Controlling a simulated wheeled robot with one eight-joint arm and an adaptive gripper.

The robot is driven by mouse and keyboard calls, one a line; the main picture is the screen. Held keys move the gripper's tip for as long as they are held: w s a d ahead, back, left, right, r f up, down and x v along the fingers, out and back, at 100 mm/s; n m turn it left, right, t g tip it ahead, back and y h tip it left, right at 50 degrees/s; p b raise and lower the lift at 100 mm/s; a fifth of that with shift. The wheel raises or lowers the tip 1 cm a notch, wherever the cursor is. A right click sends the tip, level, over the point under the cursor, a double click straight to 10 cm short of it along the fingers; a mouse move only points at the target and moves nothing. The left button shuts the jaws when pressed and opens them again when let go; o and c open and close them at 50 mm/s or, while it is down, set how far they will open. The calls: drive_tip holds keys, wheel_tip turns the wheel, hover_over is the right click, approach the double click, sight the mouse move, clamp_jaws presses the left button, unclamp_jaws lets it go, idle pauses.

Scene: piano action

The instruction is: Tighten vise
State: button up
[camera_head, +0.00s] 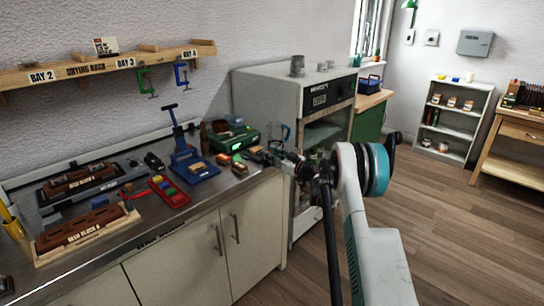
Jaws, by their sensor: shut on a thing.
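My arm reaches in from the right to the right front corner of the steel counter. My gripper (283,157) is at that corner, closed on a small part that looks like the vise handle. The vise (258,155) seems to be the small dark object at the counter's edge, just left of my gripper. It is small and partly hidden by my gripper, so its jaws and the handle's angle cannot be made out.
A blue press (190,160), a red tray (169,191), a green box (232,140) and wooden blocks (84,228) stand on the counter (135,232). A grey oven cabinet (275,95) stands close behind my gripper. The floor (450,215) at right is clear.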

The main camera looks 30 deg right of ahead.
drive_tip(key=shift+d+m, duration=0.1)
drive_tip(key=shift+m, duration=2.4)
drive_tip(key=o, duration=1.1)
drive_tip(key=shift+c, duration=0.2)
drive_tip(key=v, duration=1.2)
